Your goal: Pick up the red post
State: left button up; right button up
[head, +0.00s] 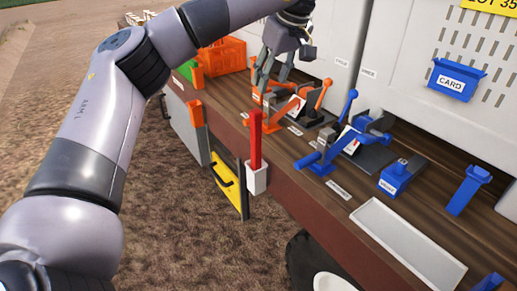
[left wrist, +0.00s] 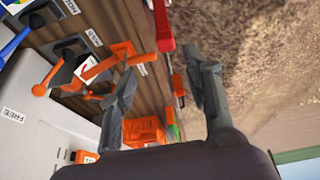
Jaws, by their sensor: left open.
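The red post (head: 255,140) stands upright in a white holder (head: 257,178) on the front edge of the bench. It also shows in the left wrist view (left wrist: 162,25) at the top, ahead of the fingers. My left gripper (head: 264,86) is above the bench, behind and above the post, and points down. The gripper is apart from the post. My right gripper does not show.
Orange levers (head: 290,108) and blue levers (head: 345,145) stand on the bench beside the post. An orange post (head: 195,113) is farther left on the front edge. A white tray (head: 410,247) lies at the right. Open ground lies in front of the bench.

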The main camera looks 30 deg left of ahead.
pick_arm(q)
send_near(253, 119)
jog(key=w, duration=0.2)
jog(key=p+x, duration=0.1)
jog(key=x, duration=0.6)
jog(key=shift+w+p, duration=0.1)
jog(key=shift+p, duration=0.2)
jog(key=p+x, duration=0.1)
jog(key=x, duration=0.1)
jog(key=p+x, duration=0.1)
jog(key=x, duration=0.1)
jog(key=shift+a+f, duration=0.3)
jog(key=shift+a, duration=0.2)
jog(key=shift+a+f+p, duration=0.15)
jog(key=shift+f+p, duration=0.15)
jog(key=shift+f, duration=0.15)
jog(key=c, duration=0.7)
grip_shut()
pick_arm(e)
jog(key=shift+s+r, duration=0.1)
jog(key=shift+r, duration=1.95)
